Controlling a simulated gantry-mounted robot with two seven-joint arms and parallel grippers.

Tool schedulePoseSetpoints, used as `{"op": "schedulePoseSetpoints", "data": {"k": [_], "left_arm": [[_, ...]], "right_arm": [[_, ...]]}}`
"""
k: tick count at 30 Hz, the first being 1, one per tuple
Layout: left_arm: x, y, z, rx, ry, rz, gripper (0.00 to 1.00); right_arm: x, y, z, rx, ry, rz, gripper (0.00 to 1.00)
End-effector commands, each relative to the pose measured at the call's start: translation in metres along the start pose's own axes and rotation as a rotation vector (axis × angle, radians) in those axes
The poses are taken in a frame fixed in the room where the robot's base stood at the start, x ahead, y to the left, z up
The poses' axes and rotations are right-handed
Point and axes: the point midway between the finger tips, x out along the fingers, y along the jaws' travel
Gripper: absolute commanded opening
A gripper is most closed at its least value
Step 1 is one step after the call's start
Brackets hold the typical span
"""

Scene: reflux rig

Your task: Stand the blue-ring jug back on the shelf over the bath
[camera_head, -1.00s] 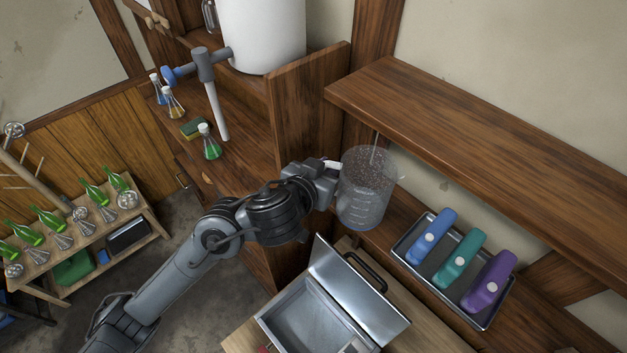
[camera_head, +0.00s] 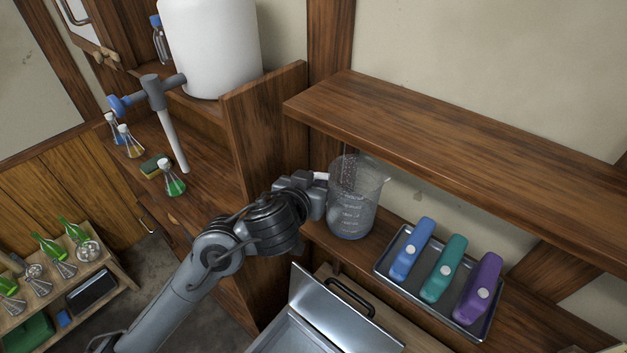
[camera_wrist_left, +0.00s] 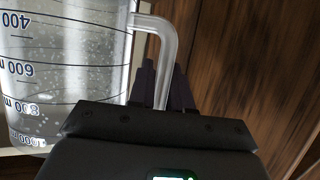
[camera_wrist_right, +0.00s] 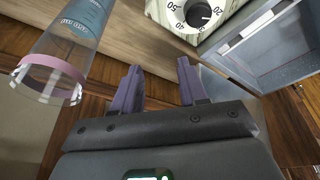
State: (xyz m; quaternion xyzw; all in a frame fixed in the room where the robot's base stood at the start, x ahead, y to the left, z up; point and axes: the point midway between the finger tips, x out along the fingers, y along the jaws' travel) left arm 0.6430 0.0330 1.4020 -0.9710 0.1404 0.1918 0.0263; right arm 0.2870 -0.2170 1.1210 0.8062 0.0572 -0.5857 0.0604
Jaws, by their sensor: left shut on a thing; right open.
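The clear jug with measuring marks (camera_head: 352,212) is upright or nearly so, left of the tray and by the left end of the lower shelf (camera_head: 330,240). I cannot tell whether its base touches the shelf. No blue ring shows on it. My left gripper (camera_head: 322,182) is shut on its handle; in the left wrist view, the handle (camera_wrist_left: 165,40) passes between the fingers (camera_wrist_left: 163,92). The metal bath (camera_head: 290,335) with its raised lid is below the shelf. My right gripper (camera_wrist_right: 158,88) is open and empty, out of the head view.
An upper shelf (camera_head: 450,140) overhangs close to the jug. A tray (camera_head: 385,266) with blue, teal and purple items stands to its right. A wooden side panel (camera_head: 268,130) rises at left. In the right wrist view are a pink-ringed clear vessel (camera_wrist_right: 60,68) and a dial (camera_wrist_right: 198,14).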

Motion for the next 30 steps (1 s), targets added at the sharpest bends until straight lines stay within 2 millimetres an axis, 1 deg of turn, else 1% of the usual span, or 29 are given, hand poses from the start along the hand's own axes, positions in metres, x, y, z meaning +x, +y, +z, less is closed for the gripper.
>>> {"op": "schedulePoseSetpoints", "data": {"k": [11, 26, 27, 29, 30], "left_arm": [[-0.0003, 0.0001, -0.0008, -0.002, 0.002, 0.001, 0.0], [0.0028, 0.0001, 0.0068, -0.002, 0.002, 0.001, 0.0], [0.0024, 0.0001, 0.0058, -0.002, 0.003, 0.001, 0.23], [0.0024, 0.0001, 0.0058, -0.001, 0.002, 0.001, 0.32], [0.0024, 0.0001, 0.0059, -0.001, 0.002, 0.001, 0.38]], "right_arm": [[0.0002, -0.0002, 0.0006, 0.001, -0.001, -0.001, 0.43], [0.0066, 0.0018, 0.0036, -0.008, -0.003, 0.007, 0.43], [0.0059, 0.0018, 0.0034, -0.008, -0.003, 0.006, 0.43], [0.0057, 0.0018, 0.0033, -0.008, -0.003, 0.006, 0.43], [0.0057, 0.0018, 0.0033, -0.008, -0.003, 0.006, 0.43]]}}
